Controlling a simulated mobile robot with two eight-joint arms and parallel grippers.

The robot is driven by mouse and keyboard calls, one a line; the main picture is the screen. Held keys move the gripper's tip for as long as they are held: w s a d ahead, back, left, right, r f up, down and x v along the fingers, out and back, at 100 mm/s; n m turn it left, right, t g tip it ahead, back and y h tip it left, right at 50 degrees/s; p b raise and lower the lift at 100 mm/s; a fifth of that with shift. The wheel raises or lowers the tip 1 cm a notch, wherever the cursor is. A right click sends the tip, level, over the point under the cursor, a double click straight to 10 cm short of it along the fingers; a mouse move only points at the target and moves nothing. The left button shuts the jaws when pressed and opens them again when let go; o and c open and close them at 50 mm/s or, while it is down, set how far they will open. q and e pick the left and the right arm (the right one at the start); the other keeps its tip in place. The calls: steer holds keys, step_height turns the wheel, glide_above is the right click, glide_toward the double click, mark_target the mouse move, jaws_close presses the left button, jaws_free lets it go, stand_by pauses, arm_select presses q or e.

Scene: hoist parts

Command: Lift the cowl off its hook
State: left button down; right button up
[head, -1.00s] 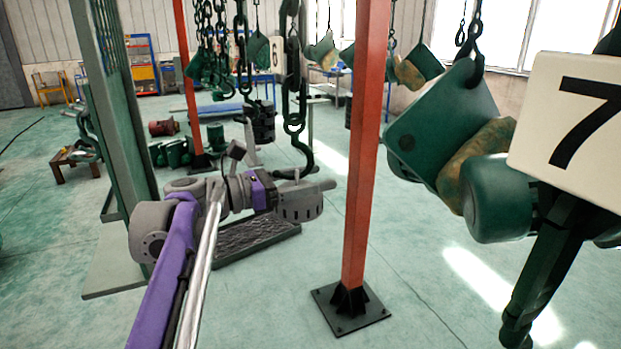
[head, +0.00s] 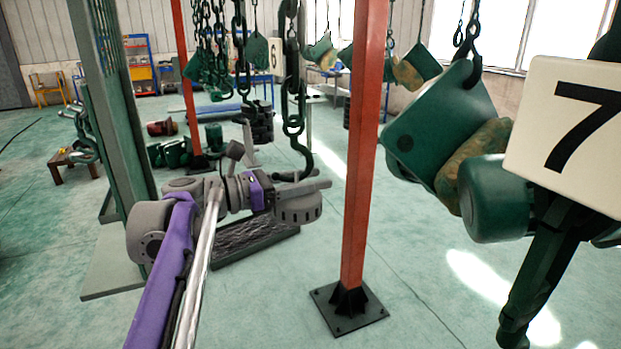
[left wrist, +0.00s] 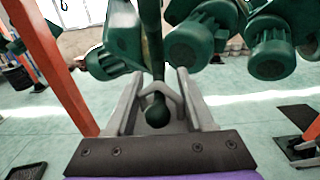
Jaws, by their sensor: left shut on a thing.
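The grey slotted round cowl (head: 298,208) hangs at the dark chain hook (head: 306,155), left of the red post in the head view. My left gripper (head: 312,187) comes in from the left, level with the hook's bottom and just above the cowl's body. It is shut on the cowl's upper part, though the exact grip is hard to make out. In the left wrist view, the grey fingers stand on both sides of the hook's rounded dark tip (left wrist: 157,112). My right gripper is not in view.
A red post (head: 358,160) stands just right of the cowl. Green motors (head: 500,195) and a "7" sign (head: 565,130) hang close at the right. A dark tray (head: 255,240) lies on the floor below. A green rack (head: 118,130) stands left.

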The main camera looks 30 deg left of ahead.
arm_select(q)
steer(key=shift+s+a+r+g+p, duration=0.15)
steer(key=shift+r+g+p, duration=0.15)
steer(key=shift+g+p, duration=0.35)
steer(key=shift+t+y, duration=0.25)
steer(key=shift+y, duration=0.15)
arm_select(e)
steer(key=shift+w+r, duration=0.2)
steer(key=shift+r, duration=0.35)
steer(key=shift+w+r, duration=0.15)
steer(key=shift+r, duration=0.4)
arm_select(q)
steer(key=shift+s, duration=0.1)
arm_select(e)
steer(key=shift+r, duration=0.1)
arm_select(q)
steer(key=shift+s+a+r+g+p, duration=0.1)
steer(key=shift+s+a+g+p, duration=0.1)
steer(key=shift+g+p, duration=0.3)
steer(key=shift+s+a, duration=0.15)
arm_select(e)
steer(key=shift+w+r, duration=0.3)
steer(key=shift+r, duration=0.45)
arm_select(q)
steer(key=shift+p, duration=0.3)
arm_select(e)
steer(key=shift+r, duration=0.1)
